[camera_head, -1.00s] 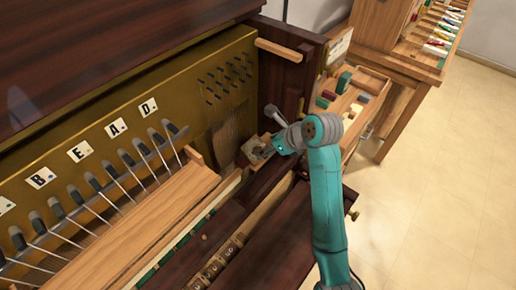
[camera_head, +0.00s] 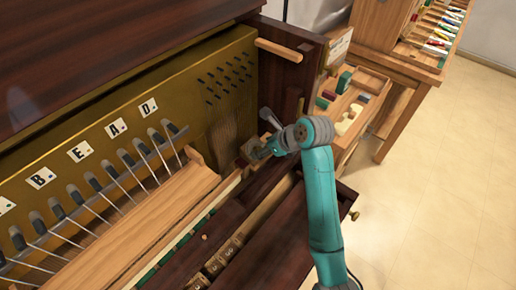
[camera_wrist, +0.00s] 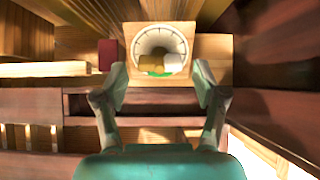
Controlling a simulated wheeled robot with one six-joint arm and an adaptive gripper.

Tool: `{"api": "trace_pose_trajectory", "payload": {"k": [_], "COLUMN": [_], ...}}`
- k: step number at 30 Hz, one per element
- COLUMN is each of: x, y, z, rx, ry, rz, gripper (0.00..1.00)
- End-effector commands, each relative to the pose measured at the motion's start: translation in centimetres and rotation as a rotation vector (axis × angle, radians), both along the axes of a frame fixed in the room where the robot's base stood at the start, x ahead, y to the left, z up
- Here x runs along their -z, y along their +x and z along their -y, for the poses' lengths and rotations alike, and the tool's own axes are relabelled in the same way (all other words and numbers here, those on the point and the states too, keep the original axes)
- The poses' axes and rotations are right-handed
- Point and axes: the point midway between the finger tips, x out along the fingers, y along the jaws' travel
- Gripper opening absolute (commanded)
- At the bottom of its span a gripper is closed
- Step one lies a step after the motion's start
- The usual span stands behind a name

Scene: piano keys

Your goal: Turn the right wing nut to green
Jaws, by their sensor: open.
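A square wooden block with a round dial (camera_wrist: 160,29) is straight ahead in the wrist view. The dial has a pale ring with tick marks. Inside its lower part are a gold-brown piece, a whitish piece and a green patch at the bottom. I cannot tell which of these is the wing nut. My gripper (camera_wrist: 161,88) is open and empty, one finger on each side just below the dial. In the head view my gripper (camera_head: 257,149) is at the right end inside the piano case, small and partly merged with the wooden parts there.
A dark red block (camera_wrist: 107,54) stands left of the dial. In the head view, the dark wooden side wall (camera_head: 280,82) is close behind the gripper. A row of hammers (camera_head: 110,170) and a wooden rail (camera_head: 135,225) lie to the left. A tray of coloured blocks (camera_head: 357,99) is outside.

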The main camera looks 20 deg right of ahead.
Motion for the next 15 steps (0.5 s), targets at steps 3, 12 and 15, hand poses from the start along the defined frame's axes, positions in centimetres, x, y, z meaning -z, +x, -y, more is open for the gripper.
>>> {"api": "trace_pose_trajectory", "payload": {"k": [3, 12, 15], "x": [0.25, 0.84, 1.02], "y": [0.15, 0.58, 0.71], "z": [-0.13, -0.43, -0.52], "rx": [-0.001, -0.001, -0.001], "ry": [0.000, 0.001, 0.001], "rz": [-0.001, 0.000, 0.000], "gripper": [0.71, 0.71, 0.71]}}
